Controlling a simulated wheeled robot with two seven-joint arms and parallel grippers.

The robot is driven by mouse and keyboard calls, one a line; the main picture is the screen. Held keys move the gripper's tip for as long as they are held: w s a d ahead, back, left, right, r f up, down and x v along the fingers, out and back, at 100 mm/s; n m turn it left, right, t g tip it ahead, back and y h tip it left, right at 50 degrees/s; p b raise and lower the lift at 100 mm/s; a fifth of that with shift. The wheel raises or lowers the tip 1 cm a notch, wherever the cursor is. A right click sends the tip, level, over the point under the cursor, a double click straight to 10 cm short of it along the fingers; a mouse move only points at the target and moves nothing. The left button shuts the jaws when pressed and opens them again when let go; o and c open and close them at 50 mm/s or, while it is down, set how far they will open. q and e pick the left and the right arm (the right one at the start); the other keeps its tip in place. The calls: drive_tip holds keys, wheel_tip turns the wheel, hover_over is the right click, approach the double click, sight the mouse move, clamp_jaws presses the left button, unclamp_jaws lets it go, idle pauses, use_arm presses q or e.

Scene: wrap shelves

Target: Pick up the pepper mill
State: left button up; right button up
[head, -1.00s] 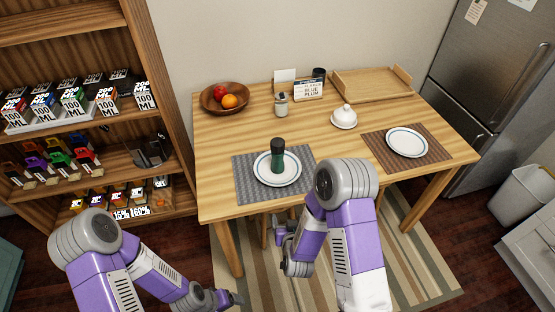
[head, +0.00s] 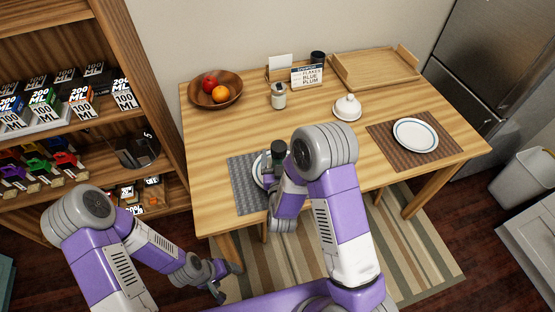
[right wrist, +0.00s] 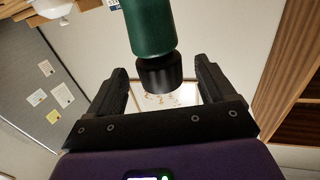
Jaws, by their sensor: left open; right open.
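The pepper mill (head: 278,149), dark green with a black cap, stands on the white plate (head: 259,172) on the grey placemat (head: 243,188). My right gripper (right wrist: 160,72) is open, with its two black fingers on either side of the mill's black cap in the right wrist view. The mill's green body (right wrist: 149,25) extends beyond the fingertips; I see gaps between cap and fingers. In the head view my right arm hides much of the plate and the mill's lower part. My left gripper (head: 228,279) is open and empty, low in front of the shelves.
Shelves (head: 150,70) with boxes stand at left.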

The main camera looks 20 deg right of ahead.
sight(279, 144)
drive_tip(key=shift+x, duration=2.55)
clamp_jaws()
